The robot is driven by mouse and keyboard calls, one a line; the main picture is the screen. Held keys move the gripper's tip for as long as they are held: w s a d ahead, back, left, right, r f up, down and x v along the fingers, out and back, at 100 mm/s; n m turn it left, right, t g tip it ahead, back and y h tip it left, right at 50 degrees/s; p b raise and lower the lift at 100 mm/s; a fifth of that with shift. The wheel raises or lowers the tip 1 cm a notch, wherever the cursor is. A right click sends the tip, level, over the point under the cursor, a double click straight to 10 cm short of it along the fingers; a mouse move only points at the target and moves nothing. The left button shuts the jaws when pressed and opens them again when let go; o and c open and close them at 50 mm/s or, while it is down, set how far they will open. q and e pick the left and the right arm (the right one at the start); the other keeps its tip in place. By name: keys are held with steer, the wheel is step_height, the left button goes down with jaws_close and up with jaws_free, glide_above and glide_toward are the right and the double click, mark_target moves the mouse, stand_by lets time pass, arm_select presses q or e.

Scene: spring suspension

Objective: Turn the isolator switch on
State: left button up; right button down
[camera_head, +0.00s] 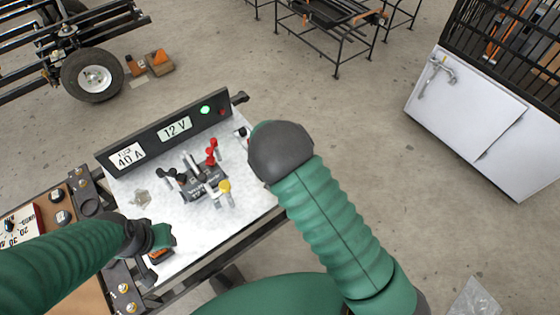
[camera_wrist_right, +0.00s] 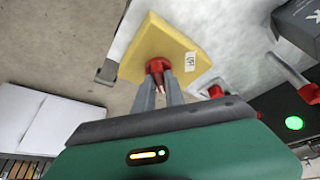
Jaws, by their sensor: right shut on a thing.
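The isolator switch shows in the right wrist view as a red key-like handle (camera_wrist_right: 157,66) on a yellow plate (camera_wrist_right: 180,45) with a small white label. My right gripper (camera_wrist_right: 159,88) is shut on the red handle, with one finger on each side. In the head view my dark right wrist covers this switch at the right end of the white bench panel (camera_head: 195,225). My left gripper (camera_head: 163,240) is low at the panel's front left, by an orange and dark item (camera_head: 160,256); its fingers are unclear.
A black upright panel (camera_head: 150,133) carries "40 A" and "12 V" labels and a lit green lamp (camera_head: 205,109). In front stand red, black and yellow terminals with leads (camera_head: 207,178). A white cabinet (camera_head: 465,120) stands at right; the floor between is clear.

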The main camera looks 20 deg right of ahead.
steer(key=shift+w+r+m+p, duration=0.2)
steer(key=shift+w+m+p, duration=0.1)
steer(key=shift+p, duration=0.1)
steer(key=c, duration=1.6)
jaws_free()
steer(key=shift+c, duration=0.2)
steer(key=shift+o, duration=1.2)
steer(key=shift+s+f, duration=0.1)
steer(key=shift+f, duration=0.1)
